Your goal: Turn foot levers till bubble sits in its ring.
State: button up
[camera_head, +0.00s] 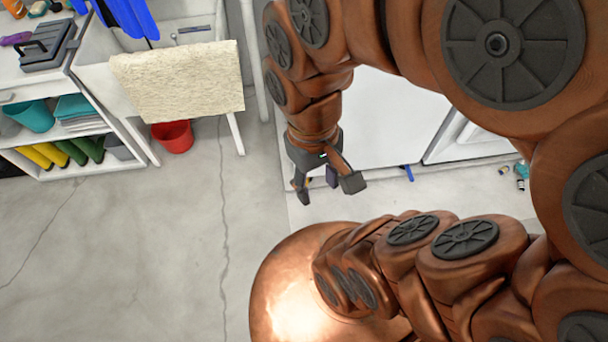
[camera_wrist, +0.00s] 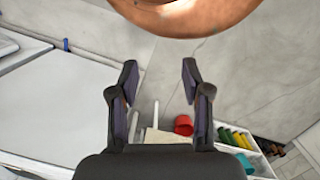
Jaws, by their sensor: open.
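A white cabinet-like unit (camera_head: 385,120) stands behind my arm in the head view. A small blue lever-like piece (camera_head: 408,172) sticks out at its bottom edge, near the floor. In the wrist view a white panel (camera_wrist: 50,100) fills the left side, with a small blue piece (camera_wrist: 66,44) at its edge. My gripper (camera_head: 328,188) is open and empty, in front of the unit and left of the blue piece. It also shows in the wrist view (camera_wrist: 160,72), fingers apart over bare floor. No bubble or ring can be made out.
A white sink with a cream cloth (camera_head: 180,80) over its front stands at the left, with a red bucket (camera_head: 174,136) below. Shelves hold yellow and green boots (camera_head: 55,153). Small items (camera_head: 520,178) lie on the floor at right. The left floor is clear.

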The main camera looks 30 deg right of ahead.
jog(key=w+d+f+m+b, duration=0.1)
jog(key=w+d+f+b, duration=0.2)
jog(key=w+f+b, duration=0.6)
jog(key=w+d+f+m+b, duration=0.25)
jog(key=w+f+b, duration=0.25)
jog(key=w+f, duration=0.7)
jog(key=w+d+f+m+b, duration=0.1)
jog(key=w+d+f+b, duration=0.2)
jog(key=w+f+b, duration=0.8)
jog(key=w+d+f+m+b, duration=0.1)
jog(key=d+f+b, duration=0.3)
jog(key=f, duration=1.2)
jog(key=w+d+f+m+t+b, duration=0.1)
jog(key=w+d+f+m+b, duration=0.1)
jog(key=f, duration=1.5)
jog(key=w+d+f+m+b, duration=0.1)
jog(key=w+d+f+b, duration=0.2)
jog(key=f, duration=1.4)
jog(key=shift+w+d+t+b, duration=0.15)
jog(key=shift+d+t+b, duration=0.05)
jog(key=shift+d+b, duration=0.85)
jog(key=shift+w+d+t+b, duration=0.2)
jog(key=shift+d+b, duration=0.65)
jog(key=shift+d, duration=0.35)
jog(key=shift+s+d+f, duration=0.1)
jog(key=shift+f, duration=0.25)
notch_tip(320, 180, down, 8)
jog(key=b, duration=0.2)
jog(key=shift+r+b, duration=0.25)
jog(key=shift+b, duration=0.1)
